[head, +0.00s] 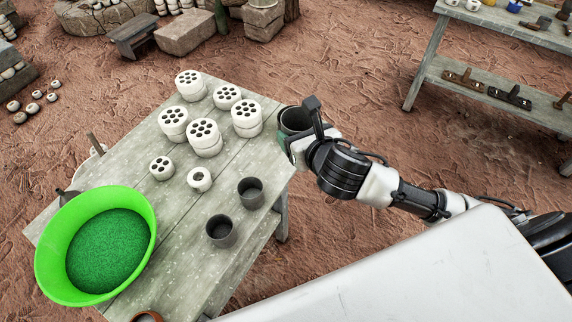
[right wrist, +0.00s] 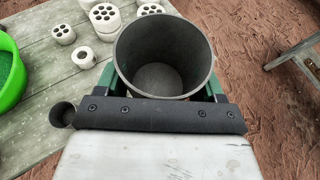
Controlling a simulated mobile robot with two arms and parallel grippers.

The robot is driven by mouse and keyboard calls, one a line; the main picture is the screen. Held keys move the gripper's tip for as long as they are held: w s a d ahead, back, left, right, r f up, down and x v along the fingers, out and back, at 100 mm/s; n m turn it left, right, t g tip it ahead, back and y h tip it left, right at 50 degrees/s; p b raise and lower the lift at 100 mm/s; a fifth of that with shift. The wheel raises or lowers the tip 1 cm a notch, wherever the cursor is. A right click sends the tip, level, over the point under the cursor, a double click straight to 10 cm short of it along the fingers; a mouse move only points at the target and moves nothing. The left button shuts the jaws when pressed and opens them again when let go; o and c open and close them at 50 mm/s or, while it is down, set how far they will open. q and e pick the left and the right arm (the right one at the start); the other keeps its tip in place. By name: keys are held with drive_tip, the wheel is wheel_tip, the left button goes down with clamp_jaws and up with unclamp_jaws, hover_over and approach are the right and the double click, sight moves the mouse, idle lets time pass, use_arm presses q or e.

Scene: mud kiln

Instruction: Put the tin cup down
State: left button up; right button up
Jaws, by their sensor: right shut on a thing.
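A dark grey tin cup (head: 295,120) is held in my right gripper (head: 292,138) at the right edge of the wooden table in the head view. In the right wrist view the tin cup (right wrist: 163,55) is upright, its open mouth facing the camera, and looks empty. The green-sided fingers of my right gripper (right wrist: 165,92) are shut around it. Whether its bottom touches the table is hidden. Two similar dark cups, one (head: 251,192) behind the other (head: 221,231), stand on the table (head: 150,140). My left gripper is not in view.
Several white clay pieces with holes (head: 204,133) stand on the table, left of the held cup. A green basin (head: 144,207) of green grains sits at the table's left. Bare tabletop lies around the standing cups. Another bench (head: 440,50) stands at the upper right.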

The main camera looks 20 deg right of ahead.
wheel_tip(320, 180, down, 9)
drive_tip(key=w+d+n+y+b, duration=0.1)
drive_tip(key=d+b, duration=0.1)
drive_tip(key=b, duration=0.2)
drive_tip(key=n+y+b, duration=0.1)
drive_tip(key=b, duration=0.3)
hover_over(273, 173)
drive_tip(key=shift+g, duration=0.3)
wheel_tip(273, 173, down, 12)
drive_tip(key=shift+w+d+f, duration=0.1)
drive_tip(key=shift+d+f, duration=0.05)
drive_tip(key=shift+f, duration=0.05)
use_arm(q)
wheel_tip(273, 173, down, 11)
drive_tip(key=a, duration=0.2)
drive_tip(key=shift+b, duration=0.45)
use_arm(e)
drive_tip(key=shift+y, duration=0.3)
drive_tip(key=shift+f, duration=2)
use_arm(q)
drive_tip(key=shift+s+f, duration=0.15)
use_arm(e)
drive_tip(key=shift+f, duration=0.1)
drive_tip(key=o, duration=1)
